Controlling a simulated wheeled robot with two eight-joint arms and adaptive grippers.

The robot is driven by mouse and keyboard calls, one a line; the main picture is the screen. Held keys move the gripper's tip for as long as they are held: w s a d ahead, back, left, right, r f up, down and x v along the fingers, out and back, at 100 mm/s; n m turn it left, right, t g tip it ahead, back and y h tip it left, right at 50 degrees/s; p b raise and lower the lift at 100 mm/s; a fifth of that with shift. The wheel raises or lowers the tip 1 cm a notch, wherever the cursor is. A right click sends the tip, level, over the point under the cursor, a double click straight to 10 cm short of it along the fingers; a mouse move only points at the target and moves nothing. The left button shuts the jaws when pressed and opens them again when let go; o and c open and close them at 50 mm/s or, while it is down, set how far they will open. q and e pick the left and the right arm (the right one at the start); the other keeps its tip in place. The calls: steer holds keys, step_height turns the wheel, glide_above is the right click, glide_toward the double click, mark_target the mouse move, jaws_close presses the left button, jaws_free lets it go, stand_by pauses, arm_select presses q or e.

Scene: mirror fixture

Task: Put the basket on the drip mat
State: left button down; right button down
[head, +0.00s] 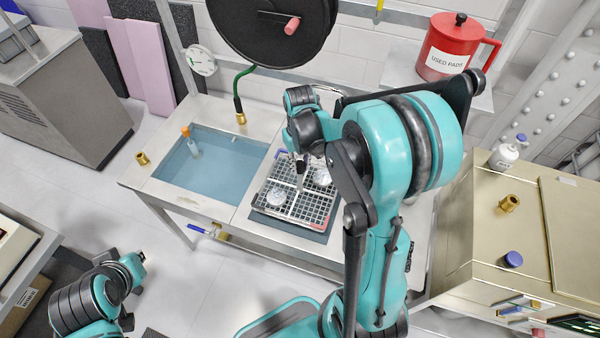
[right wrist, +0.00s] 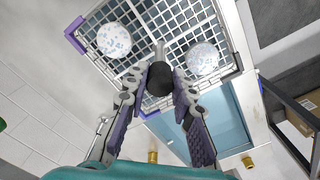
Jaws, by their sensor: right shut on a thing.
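The wire basket (head: 262,200) is over the right part of the steel bench, with round speckled pale pieces (head: 323,177) in it. In the right wrist view its grid (right wrist: 168,18) and purple corners show, with two pieces inside. The dark drip mat (head: 318,236) shows below the basket's front edge; the basket covers most of it. I cannot tell whether the basket touches it. My right gripper (right wrist: 159,82) is shut on the black grip of the basket's handle, above the basket's middle.
A sink of bluish liquid (head: 205,175) lies left of the basket, holding an orange-topped item (head: 191,143). A hose nozzle (head: 241,117) hangs behind it. A brass fitting (head: 142,158) is on the bench's left edge. A red pot (head: 452,50) stands at the back right.

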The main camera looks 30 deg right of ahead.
mark_target(300, 172)
steer(key=shift+f+b, duration=0.55)
steer(key=shift+f, duration=1.45)
steer(key=shift+f, duration=0.2)
steer(key=c, duration=1.3)
jaws_free()
steer(key=shift+r, duration=0.1)
